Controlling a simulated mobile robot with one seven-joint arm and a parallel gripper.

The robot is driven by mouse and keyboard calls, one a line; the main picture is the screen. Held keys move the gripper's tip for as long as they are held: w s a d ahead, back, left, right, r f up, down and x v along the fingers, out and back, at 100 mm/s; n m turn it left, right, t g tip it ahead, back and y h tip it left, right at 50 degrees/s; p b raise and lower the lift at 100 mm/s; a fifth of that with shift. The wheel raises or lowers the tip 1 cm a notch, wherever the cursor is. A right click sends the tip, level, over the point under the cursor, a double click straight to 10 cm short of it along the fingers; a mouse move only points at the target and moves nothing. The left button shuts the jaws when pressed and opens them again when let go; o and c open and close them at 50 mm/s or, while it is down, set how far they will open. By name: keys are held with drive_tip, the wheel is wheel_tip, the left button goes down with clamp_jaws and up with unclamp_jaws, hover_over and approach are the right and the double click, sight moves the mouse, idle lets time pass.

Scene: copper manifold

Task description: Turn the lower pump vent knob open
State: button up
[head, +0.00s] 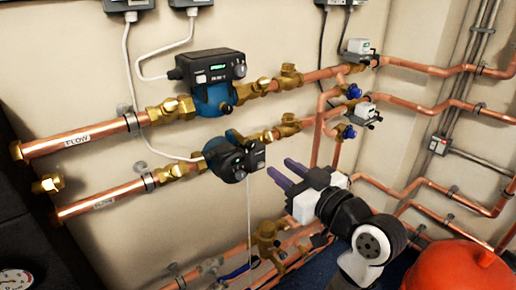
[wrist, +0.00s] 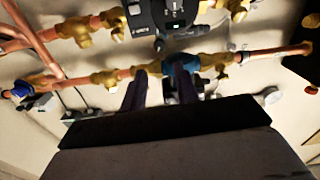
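The lower pump (head: 236,158) is a black head on a blue body, set in the lower copper pipe. A small round detail shows on its black front, but its vent knob is too small to make out or read. My gripper (head: 281,171) is to the right of the lower pump, apart from it, with its two purple fingers spread and nothing between them. In the wrist view, both dark fingers of my gripper (wrist: 160,92) point up the picture. A black pump face (wrist: 165,15) is at the top edge, and a blue pump body (wrist: 182,65) is partly behind the right finger.
The upper pump (head: 210,78) sits in the flow pipe (head: 75,138) above. Blue-handled valves (head: 350,91) and copper pipes (head: 420,68) lie to the right. A thin white cable (head: 249,220) hangs below the lower pump. A red vessel (head: 455,268) stands at the lower right.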

sight(252, 146)
drive_tip(key=p+x, duration=0.1)
drive_tip(key=x, duration=0.8)
drive_tip(key=shift+w+a+p, duration=0.2)
drive_tip(key=shift+w+p, duration=0.1)
drive_tip(key=shift+p, duration=0.05)
drive_tip(key=shift+c, duration=0.3)
clamp_jaws()
drive_tip(key=shift+m, duration=0.3)
drive_tip(key=m+p, duration=0.3)
drive_tip(key=m, duration=0.1)
drive_tip(key=shift+r+m, duration=0.15)
drive_tip(key=shift+m, duration=0.25)
drive_tip(key=m+p, duration=0.3)
drive_tip(key=m, duration=0.1)
drive_tip(key=shift+m+p, duration=0.95)
drive_tip(key=shift+m, duration=0.25)
